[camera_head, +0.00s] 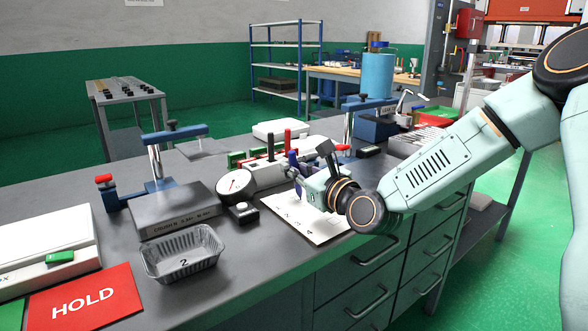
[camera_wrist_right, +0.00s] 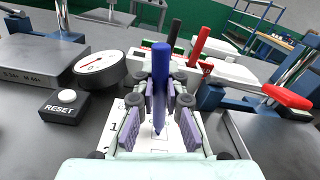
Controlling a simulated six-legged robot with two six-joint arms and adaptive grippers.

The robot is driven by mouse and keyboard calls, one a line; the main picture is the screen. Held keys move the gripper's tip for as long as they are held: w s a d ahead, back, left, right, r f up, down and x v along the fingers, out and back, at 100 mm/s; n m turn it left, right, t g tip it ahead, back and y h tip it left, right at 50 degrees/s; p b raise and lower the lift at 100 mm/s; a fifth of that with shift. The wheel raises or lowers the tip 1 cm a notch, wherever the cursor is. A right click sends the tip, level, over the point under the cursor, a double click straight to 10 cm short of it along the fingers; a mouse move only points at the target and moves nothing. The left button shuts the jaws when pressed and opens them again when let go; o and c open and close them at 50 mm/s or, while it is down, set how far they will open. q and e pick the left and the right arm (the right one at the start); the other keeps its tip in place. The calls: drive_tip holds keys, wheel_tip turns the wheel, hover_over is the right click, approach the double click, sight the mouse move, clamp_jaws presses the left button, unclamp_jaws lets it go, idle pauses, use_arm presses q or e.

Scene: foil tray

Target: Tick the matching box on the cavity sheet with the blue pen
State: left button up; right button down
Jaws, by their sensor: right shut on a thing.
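The foil tray (camera_head: 205,262) sits on the bench at front left, with a 2 on its floor. The white cavity sheet (camera_head: 318,234) lies on the bench to its right, with a row of printed numbers. My right gripper (camera_head: 300,180) is over the sheet's far part, shut on the blue pen (camera_wrist_right: 162,75). The pen stands about upright between the fingers, its tip pointing down at the sheet. Whether the tip touches the paper cannot be told. The gripper hides part of the sheet; a 1 shows at its left in the wrist view. My left gripper is not in view.
A dial gauge (camera_head: 236,186) and a RESET button box (camera_head: 242,213) stand close left of the sheet. A pen holder with red and black pens (camera_wrist_right: 201,43) is behind it. A red HOLD mat (camera_head: 82,302) and white box (camera_head: 42,248) lie far left.

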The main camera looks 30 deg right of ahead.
drive_tip(key=shift+w+d+b, duration=0.25)
drive_tip(key=shift+w+b, duration=0.15)
drive_tip(key=shift+b, duration=0.2)
idle(1.1)
drive_tip(key=shift+r, duration=0.1)
drive_tip(key=shift+r+p, duration=2.25)
drive_tip(key=shift+r, duration=0.65)
